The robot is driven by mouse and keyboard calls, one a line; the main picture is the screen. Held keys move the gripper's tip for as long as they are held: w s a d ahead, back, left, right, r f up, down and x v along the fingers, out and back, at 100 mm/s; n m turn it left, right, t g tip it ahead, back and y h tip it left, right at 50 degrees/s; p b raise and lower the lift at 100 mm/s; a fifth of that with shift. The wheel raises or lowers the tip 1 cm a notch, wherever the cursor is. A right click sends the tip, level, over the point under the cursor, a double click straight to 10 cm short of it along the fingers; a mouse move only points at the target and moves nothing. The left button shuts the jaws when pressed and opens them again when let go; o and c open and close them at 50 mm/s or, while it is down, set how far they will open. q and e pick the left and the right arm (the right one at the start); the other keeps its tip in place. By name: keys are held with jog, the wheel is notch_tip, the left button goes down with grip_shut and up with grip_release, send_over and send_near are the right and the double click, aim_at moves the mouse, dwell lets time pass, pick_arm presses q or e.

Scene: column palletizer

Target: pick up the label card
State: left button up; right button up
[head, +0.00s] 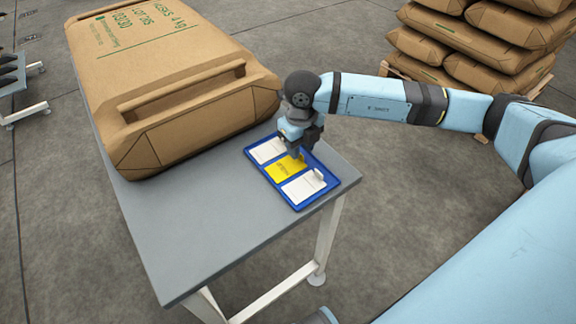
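A blue tray (296,207) lies on the grey table near its right corner. It has three compartments: a yellow card (284,170) with print in the middle one, a white card (266,151) in the far one and a white card (302,187) with a raised tab in the near one. I cannot tell from print which is the label card. My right gripper (299,158) points down over the tray, its fingertips at the right end of the yellow card. Whether it touches or grips the card is too small to tell. My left gripper is not in view.
A large brown paper sack (165,80) with a handle fills the table's far left part. The table's near part (205,225) is clear. A pallet stack of brown sacks (480,45) stands on the floor at the back right. A metal rack (15,85) is at the left edge.

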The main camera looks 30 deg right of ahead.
notch_tip(320, 180, down, 2)
jog(key=shift+f, duration=0.1)
grip_shut()
jog(key=shift+r, duration=0.2)
